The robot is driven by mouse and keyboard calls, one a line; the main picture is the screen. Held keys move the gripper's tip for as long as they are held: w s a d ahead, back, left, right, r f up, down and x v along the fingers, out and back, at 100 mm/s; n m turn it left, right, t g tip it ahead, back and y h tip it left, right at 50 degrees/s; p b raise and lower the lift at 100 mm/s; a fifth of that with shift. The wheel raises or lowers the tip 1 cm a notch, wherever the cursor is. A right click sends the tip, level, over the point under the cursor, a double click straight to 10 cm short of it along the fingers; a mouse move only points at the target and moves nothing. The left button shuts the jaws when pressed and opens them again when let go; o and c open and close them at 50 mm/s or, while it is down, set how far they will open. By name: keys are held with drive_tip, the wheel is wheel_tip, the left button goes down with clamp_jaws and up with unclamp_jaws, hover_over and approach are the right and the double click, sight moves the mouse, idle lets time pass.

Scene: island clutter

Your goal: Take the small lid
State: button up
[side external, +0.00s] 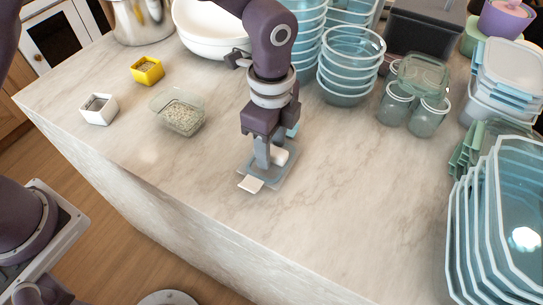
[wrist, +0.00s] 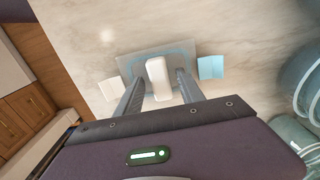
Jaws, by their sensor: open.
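The small lid (side external: 287,174) lies flat on the marble counter near its front edge. It looks grey-blue and rectangular, and it also shows in the wrist view (wrist: 134,64). A white rounded block (wrist: 157,78) sits at its middle. A white tab (wrist: 109,88) is at its left and a light blue tab (wrist: 211,67) at its right. My gripper (side external: 263,163) points down over the lid. In the wrist view its open fingers (wrist: 158,84) stand on either side of the white block, with gaps showing. Whether the fingertips touch the lid is unclear.
A clear container of grains (side external: 182,117), a white box (side external: 98,109) and a yellow box (side external: 147,71) stand left. Stacked bowls (side external: 349,65) and glass jars (side external: 427,115) are behind right. Nested containers (side external: 500,215) fill the right edge. The counter right of the lid is clear.

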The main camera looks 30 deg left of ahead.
clamp_jaws()
drive_tip(key=shift+r, duration=2)
